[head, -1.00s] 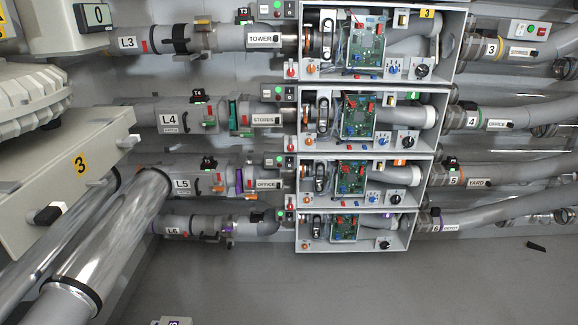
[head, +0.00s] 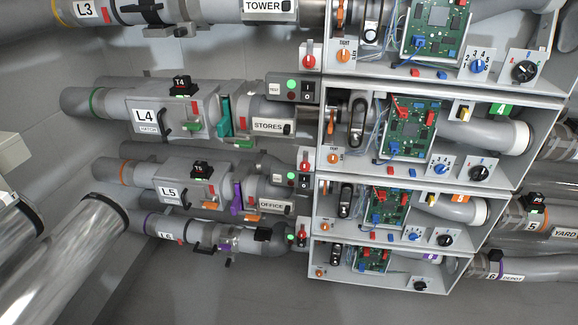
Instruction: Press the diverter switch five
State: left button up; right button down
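The row-five line carries the L5 label (head: 171,196) and the OFFICE label (head: 272,204). Its open box (head: 318,212) is the third from the top and holds a green circuit board (head: 388,208), a blue knob (head: 414,235) and a black knob (head: 445,239). Left of this box are a green button (head: 291,177), a black rocker switch (head: 304,181) and a red knob (head: 302,229). A black block (head: 201,171) sits on top of the L5 pipe housing. I cannot tell which of these is diverter switch five. Neither gripper is in view.
Similar rows stand above and below: TOWER (head: 265,6), STORES (head: 270,125) and L6 (head: 167,238). Shiny pipes (head: 90,235) cross the lower left. A pipe marked 5 (head: 534,218) lies right of the boxes. Bare grey floor (head: 330,300) shows below.

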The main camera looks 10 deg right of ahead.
aim_at(305, 181)
jog(key=i+l+u, duration=0.2)
jog(key=i+l, duration=0.15)
jog(key=i+l+u, duration=0.25)
jog(key=l, duration=0.4)
jog(key=i+j, duration=0.05)
jog(key=i, duration=0.05)
